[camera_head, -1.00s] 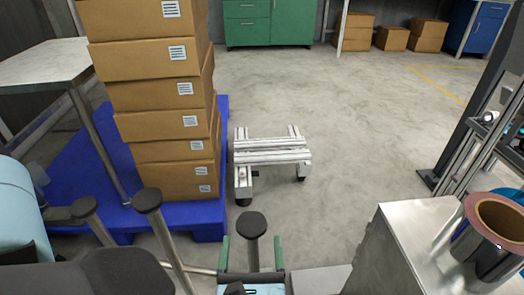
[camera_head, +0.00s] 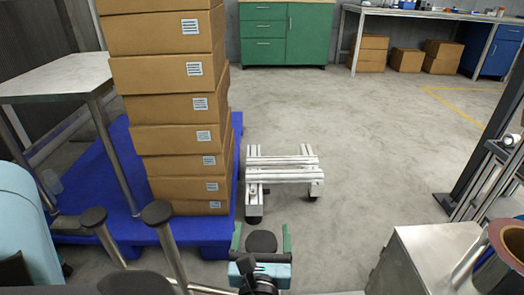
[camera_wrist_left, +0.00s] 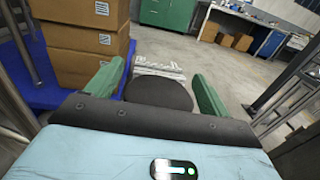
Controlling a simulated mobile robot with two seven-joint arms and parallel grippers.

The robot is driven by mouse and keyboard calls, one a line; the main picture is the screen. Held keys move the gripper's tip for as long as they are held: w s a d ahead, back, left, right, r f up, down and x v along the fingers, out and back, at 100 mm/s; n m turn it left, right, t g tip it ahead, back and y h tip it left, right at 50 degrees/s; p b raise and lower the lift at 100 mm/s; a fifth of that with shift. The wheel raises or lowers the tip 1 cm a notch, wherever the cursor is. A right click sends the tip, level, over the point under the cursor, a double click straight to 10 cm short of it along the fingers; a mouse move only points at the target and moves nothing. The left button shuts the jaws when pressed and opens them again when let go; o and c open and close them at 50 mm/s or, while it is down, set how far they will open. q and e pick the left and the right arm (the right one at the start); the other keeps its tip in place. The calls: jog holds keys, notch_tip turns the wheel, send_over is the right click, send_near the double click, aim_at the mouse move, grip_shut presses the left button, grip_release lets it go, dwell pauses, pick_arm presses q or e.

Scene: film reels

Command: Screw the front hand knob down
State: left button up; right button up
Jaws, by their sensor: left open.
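A round black hand knob (camera_head: 261,241) stands at the bottom centre of the head view. My left gripper (camera_head: 262,238) is open, with one green finger on each side of the knob and a visible gap on both sides. In the left wrist view the same knob (camera_wrist_left: 160,93) shows as a dark disc between the open green fingers (camera_wrist_left: 155,88). Its stem is hidden. Two more black knobs, one at far left (camera_head: 93,216) and one nearer (camera_head: 157,212), top metal posts to the left. My right gripper is not in view.
A tall stack of cardboard boxes (camera_head: 182,138) stands on a blue pallet (camera_head: 90,195) at left. A low whitish slatted stand (camera_head: 283,168) lies beyond the gripper. A metal cabinet (camera_head: 425,262) with a film roll (camera_head: 505,258) is at right. Open floor lies between.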

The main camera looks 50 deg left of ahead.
pick_arm(q)
jog(key=c, duration=0.8)
jog(key=shift+c, duration=0.9)
